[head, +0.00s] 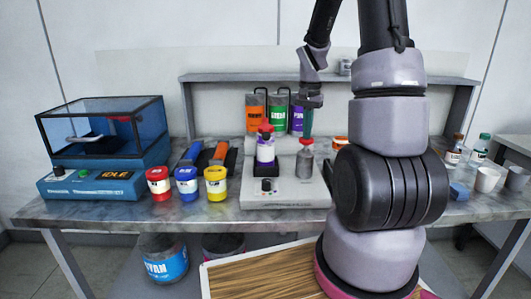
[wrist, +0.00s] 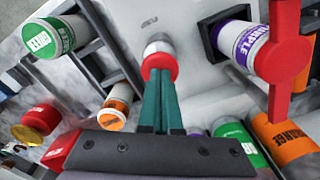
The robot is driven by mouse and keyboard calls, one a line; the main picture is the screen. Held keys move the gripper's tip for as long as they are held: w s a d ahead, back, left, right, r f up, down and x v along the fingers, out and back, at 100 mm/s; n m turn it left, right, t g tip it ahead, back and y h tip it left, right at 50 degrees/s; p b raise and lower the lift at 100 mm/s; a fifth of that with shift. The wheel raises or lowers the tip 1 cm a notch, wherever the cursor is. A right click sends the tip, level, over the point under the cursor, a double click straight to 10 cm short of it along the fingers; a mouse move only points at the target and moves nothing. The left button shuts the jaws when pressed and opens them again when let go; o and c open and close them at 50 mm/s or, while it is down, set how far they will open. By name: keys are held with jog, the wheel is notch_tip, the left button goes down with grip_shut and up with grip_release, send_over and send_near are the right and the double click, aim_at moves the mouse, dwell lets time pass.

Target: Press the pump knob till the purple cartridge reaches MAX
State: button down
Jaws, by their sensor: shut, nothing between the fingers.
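The purple cartridge (head: 265,152) stands upright in a dark holder on the light grey pump station (head: 290,194). It also shows in the wrist view (wrist: 240,45), with its purple label readable. Its fill level and a MAX mark are too small to tell. The red pump knob (head: 306,141) tops a grey cylinder right of the cartridge; in the wrist view the knob (wrist: 159,63) lies right at my fingertips. My gripper (head: 308,133) points down over the knob with its green fingers together and empty. I cannot tell whether the tips touch the knob.
Orange (head: 256,112), green (head: 278,115) and purple containers stand behind the station. Red, blue and yellow jars (head: 215,183) stand to the left, beside a blue machine (head: 104,150) reading IDLE. A red part (wrist: 284,60) stands over the cartridge, near my gripper.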

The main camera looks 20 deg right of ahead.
jog(key=shift+f, duration=0.2)
jog(key=shift+r, duration=1.9)
jog(key=shift+f, duration=0.15)
jog(key=shift+f, duration=1.65)
jog(key=shift+r, duration=1.8)
